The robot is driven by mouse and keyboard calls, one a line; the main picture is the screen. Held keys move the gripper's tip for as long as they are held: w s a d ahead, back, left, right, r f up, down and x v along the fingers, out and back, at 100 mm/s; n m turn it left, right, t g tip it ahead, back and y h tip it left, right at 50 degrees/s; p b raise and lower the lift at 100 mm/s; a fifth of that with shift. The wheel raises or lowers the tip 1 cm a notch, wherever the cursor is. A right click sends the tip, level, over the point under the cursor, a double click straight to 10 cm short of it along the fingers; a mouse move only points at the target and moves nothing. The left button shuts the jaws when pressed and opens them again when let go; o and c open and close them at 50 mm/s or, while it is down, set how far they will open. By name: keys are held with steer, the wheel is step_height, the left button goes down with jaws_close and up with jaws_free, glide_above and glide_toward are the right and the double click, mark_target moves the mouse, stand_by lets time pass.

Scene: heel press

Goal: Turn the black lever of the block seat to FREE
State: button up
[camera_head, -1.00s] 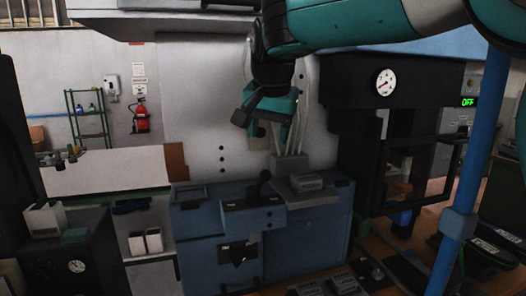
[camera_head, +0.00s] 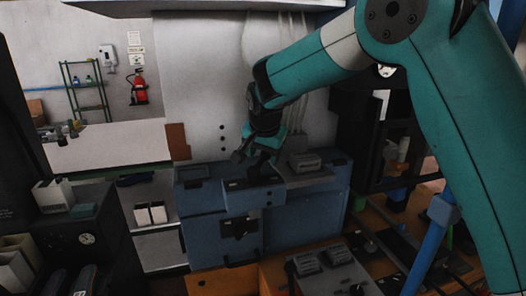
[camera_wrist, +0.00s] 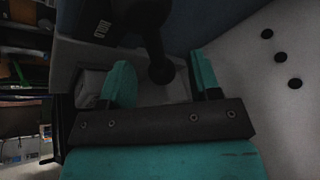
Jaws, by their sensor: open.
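The black lever (camera_wrist: 158,45) with a round knob stands on the raised block (camera_head: 252,192) on top of the blue cabinet. In the wrist view its knob lies between my two teal fingers, apart from both. A label reading HOLD (camera_wrist: 103,30) shows beside the lever. My gripper (camera_wrist: 162,78) is open and holds nothing. In the head view my gripper (camera_head: 262,158) is just above the block and hides much of the lever. No FREE mark can be read.
A black handle (camera_head: 238,228) is on the blue cabinet's front (camera_head: 285,225). A grey box (camera_head: 305,162) sits to the right of the lever. The black press (camera_head: 352,115) stands further right, partly behind my arm. A white wall is behind.

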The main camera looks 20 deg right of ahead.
steer(key=shift+w+f, duration=0.25)
steer(key=shift+f, duration=0.35)
jaws_close()
